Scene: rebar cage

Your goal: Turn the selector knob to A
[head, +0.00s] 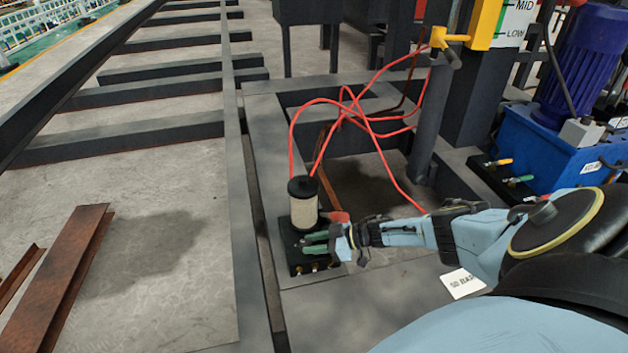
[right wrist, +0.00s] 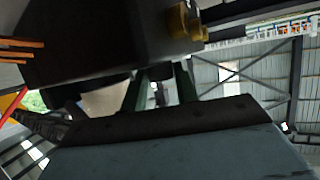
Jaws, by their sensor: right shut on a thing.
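A black valve block (head: 300,262) sits on the dark frame, with a beige cylinder (head: 304,212) capped in black on top. My right gripper (head: 306,243) reaches in from the right, its two green fingers over the block beside the cylinder. The fingers also show in the right wrist view (right wrist: 160,90), on either side of a small dark part at the dark block (right wrist: 95,45). The gripper is shut on this part, which I take to be the selector knob; it is mostly hidden. I cannot read the letter A or any pointer. My left gripper is not in view.
Red hoses (head: 352,112) loop from the cylinder towards a grey post (head: 430,120). Brass fittings (head: 300,268) line the block's front. A blue pump unit (head: 545,150) stands right. Rusty beams (head: 60,275) lie left on open floor.

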